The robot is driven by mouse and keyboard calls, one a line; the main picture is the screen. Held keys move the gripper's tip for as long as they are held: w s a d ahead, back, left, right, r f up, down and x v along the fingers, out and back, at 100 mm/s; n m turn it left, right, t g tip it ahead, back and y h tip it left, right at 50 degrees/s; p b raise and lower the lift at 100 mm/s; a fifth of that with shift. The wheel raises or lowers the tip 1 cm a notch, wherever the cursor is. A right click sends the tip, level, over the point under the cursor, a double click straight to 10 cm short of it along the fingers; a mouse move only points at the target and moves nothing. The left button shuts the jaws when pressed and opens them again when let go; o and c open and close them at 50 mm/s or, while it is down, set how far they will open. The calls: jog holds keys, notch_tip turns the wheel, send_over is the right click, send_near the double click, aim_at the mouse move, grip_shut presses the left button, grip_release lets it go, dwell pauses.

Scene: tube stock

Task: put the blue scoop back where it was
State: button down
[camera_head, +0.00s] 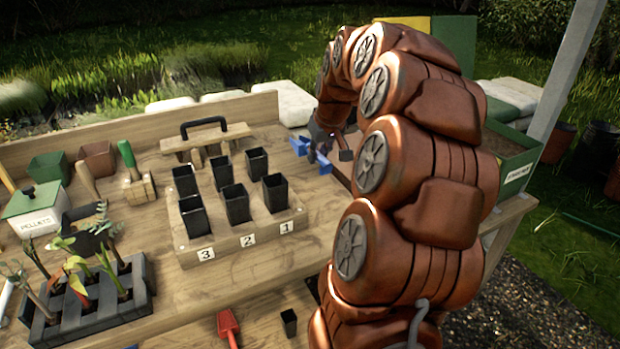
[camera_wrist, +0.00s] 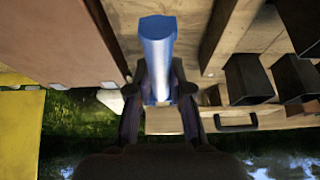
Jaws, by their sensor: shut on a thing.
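The blue scoop (camera_wrist: 158,45) is between the two fingers of my gripper (camera_wrist: 160,92) in the wrist view, with its blue body toward the top of that picture. In the head view my gripper (camera_head: 318,140) is partly hidden by my arm, and blue parts of the scoop (camera_head: 323,162) show below and beside it, over the back right of the bench. My gripper is shut on the scoop. I cannot tell whether the scoop touches the bench top.
A wooden block with several black pots (camera_head: 235,203) and number labels stands left of my gripper. Behind it is a wooden rack with a black handle (camera_head: 204,124). A green labelled bin (camera_head: 518,172) is at the right. A red scoop (camera_head: 228,325) lies at the front.

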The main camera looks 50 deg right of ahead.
aim_at(325, 160)
jog(key=shift+f+p, duration=0.55)
jog(key=shift+f, duration=3.55)
jog(key=shift+f, duration=0.1)
jog(key=shift+f, duration=0.1)
jog(key=c, duration=1.1)
grip_release()
jog(key=shift+o, duration=0.2)
jog(key=shift+r, duration=0.25)
jog(key=b+v, duration=0.2)
jog(key=v, duration=1)
